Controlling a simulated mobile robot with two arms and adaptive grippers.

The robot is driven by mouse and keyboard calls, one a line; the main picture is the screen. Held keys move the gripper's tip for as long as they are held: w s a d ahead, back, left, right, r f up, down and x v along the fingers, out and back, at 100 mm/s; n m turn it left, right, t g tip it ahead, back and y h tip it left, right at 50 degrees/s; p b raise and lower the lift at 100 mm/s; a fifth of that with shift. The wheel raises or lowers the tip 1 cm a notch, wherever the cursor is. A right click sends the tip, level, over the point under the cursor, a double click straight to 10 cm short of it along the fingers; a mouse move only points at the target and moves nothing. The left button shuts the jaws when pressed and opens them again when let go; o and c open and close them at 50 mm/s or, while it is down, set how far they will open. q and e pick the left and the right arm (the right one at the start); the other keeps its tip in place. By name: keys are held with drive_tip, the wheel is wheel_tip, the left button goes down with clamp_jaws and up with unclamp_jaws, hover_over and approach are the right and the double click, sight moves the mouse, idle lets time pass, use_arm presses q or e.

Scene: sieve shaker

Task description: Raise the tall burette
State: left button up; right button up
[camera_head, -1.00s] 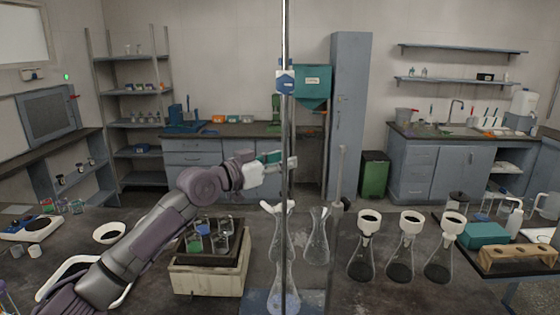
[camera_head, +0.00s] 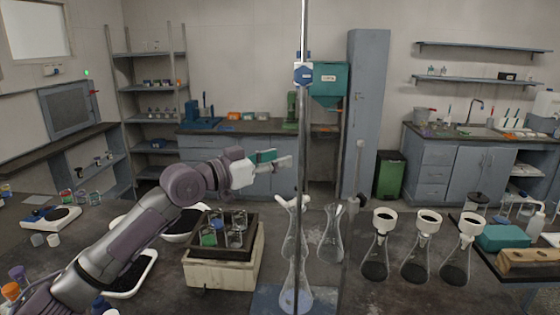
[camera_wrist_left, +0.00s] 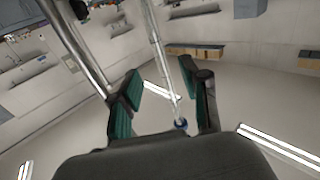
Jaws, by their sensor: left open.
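The tall burette is a thin clear tube (camera_wrist_left: 160,55), seen in the left wrist view passing between my fingers, with a blue part at its end. My left gripper (camera_wrist_left: 160,82) is open around that line, with a gap on both sides. In the head view the left gripper (camera_head: 277,160) is just left of the upright stand rod (camera_head: 304,130). The burette cannot be told apart from the rod there. My right gripper is not in view.
Clear flasks (camera_head: 331,240) stand at the rod's foot. Several flasks with white funnels (camera_head: 416,262) stand right. A teal box (camera_head: 502,237) is farther right.

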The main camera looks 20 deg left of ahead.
use_arm(q)
drive_tip(key=s+a+r+p, duration=0.2)
drive_tip(key=s+r, duration=0.2)
drive_tip(key=r, duration=0.2)
drive_tip(key=shift+a+r, duration=0.25)
drive_tip(key=shift+a, duration=0.05)
